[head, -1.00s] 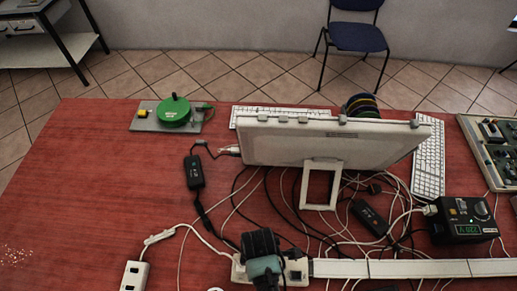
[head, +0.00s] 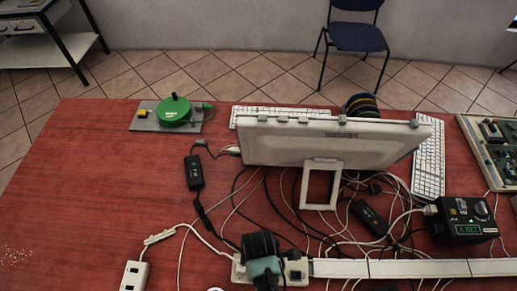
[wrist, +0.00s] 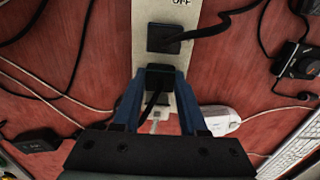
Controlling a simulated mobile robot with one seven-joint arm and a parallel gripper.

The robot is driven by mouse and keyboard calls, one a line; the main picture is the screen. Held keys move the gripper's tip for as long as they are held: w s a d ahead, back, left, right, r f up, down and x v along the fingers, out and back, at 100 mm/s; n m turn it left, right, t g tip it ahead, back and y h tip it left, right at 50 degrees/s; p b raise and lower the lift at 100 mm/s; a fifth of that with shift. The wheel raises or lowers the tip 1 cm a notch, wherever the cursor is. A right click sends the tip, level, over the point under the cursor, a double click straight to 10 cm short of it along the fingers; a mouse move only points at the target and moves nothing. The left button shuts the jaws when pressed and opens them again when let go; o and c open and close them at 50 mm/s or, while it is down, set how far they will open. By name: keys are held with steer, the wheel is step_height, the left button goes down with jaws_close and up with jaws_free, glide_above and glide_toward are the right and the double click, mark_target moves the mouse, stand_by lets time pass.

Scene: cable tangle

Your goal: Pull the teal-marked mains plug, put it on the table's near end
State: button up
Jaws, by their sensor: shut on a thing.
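In the wrist view a black plug (wrist: 159,80) with a black cable sits at the white power strip (wrist: 178,14). My gripper (wrist: 161,73) is shut on this plug, with one blue finger on either side. I cannot see a teal mark on it, and I cannot tell whether its pins are still in the socket. In the head view my gripper (head: 262,248) is over the power strip (head: 238,272) at the bottom centre and hides the plug.
Another black plug (wrist: 163,38) sits just beyond in the strip. A monitor (head: 335,145), tangled cables, black adapters (head: 194,172) and a meter box (head: 462,218) crowd the middle and right. The red table (head: 90,190) is mostly bare at the left.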

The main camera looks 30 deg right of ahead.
jaws_close()
steer(key=shift+r, duration=0.1)
steer(key=shift+r+p, duration=1.5)
steer(key=shift+p, duration=0.1)
steer(key=shift+o, duration=0.3)
jaws_free()
jaws_close()
